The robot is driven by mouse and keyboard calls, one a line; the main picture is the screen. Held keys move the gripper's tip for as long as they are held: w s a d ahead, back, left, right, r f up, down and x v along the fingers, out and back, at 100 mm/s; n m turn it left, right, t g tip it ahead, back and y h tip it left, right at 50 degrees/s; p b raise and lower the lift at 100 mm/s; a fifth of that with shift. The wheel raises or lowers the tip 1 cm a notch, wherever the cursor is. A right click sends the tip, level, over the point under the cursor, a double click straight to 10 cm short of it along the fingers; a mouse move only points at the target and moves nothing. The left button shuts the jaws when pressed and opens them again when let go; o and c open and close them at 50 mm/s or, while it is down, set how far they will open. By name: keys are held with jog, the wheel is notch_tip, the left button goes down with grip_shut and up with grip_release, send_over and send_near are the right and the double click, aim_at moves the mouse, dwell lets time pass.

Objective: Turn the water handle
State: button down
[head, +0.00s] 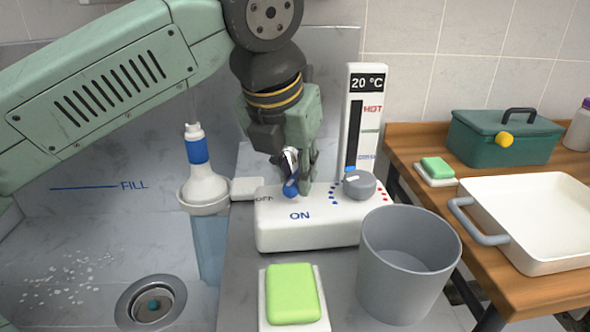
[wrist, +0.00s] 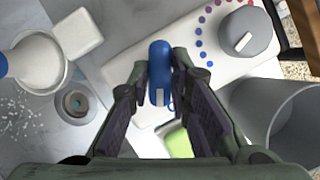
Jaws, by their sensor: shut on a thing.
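The water handle is a blue lever (head: 291,187) on top of a white control box (head: 310,230) marked OFF and ON. In the wrist view the blue handle (wrist: 159,72) stands between my two fingers. My gripper (head: 299,172) is shut on the handle from above. The fingers hide part of the handle and its base in the head view. A grey temperature knob (head: 359,184) with blue and red dots sits to the right on the same box. The display behind it (head: 368,82) reads 20 °C.
A wooden table (head: 420,140) with a white tray (head: 535,220) and green toolbox (head: 500,140) is at right.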

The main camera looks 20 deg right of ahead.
jog(key=c, duration=1.5)
grip_release()
jog(key=v, duration=1.2)
jog(key=shift+s, duration=0.15)
